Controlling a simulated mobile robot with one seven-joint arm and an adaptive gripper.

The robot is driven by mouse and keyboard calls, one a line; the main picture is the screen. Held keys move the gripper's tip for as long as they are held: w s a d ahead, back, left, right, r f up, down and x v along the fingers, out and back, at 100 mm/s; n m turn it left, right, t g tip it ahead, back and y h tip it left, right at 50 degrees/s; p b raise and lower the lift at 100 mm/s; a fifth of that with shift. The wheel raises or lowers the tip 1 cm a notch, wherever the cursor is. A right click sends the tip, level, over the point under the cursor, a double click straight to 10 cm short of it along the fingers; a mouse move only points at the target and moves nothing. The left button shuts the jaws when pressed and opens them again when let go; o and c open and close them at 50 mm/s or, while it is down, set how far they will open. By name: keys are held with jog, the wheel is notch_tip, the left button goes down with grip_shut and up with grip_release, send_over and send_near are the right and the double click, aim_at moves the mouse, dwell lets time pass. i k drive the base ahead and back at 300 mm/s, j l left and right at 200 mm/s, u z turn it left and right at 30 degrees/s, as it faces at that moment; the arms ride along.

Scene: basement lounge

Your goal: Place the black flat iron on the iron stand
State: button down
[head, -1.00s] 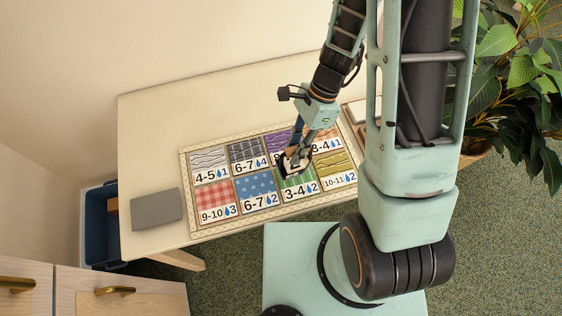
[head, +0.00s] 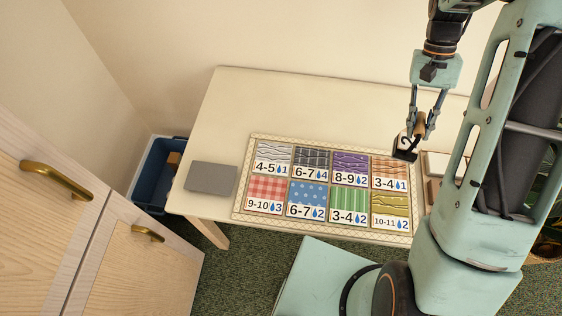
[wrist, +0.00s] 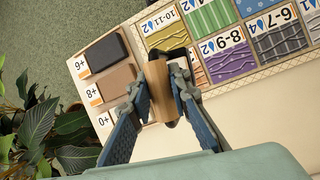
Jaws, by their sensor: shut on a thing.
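My gripper (head: 418,118) is shut on the brown wooden handle of the black flat iron (head: 403,152), over the right end of the patterned chart. The iron's dark body hangs below the fingers; I cannot tell exactly how high it is. In the wrist view, my gripper (wrist: 158,84) has the brown handle of the iron (wrist: 160,92) between its two blue-grey fingers, which hide part of it. A flat grey slab (head: 211,178) lies on the table left of the chart. It may be the iron stand; no label confirms this.
The chart (head: 246,205) of fabric patches and numbers lies on the pale table (head: 250,100). A tray (head: 432,192) with labelled blocks is at its right, including a dark block (wrist: 105,50). A blue bin (head: 158,180) and wooden cabinet (head: 120,245) are at left. The table's back is clear.

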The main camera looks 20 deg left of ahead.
aim_at(211, 177)
jog(key=u, duration=0.9)
jog(key=j+u, duration=0.25)
jog(key=j, duration=0.55)
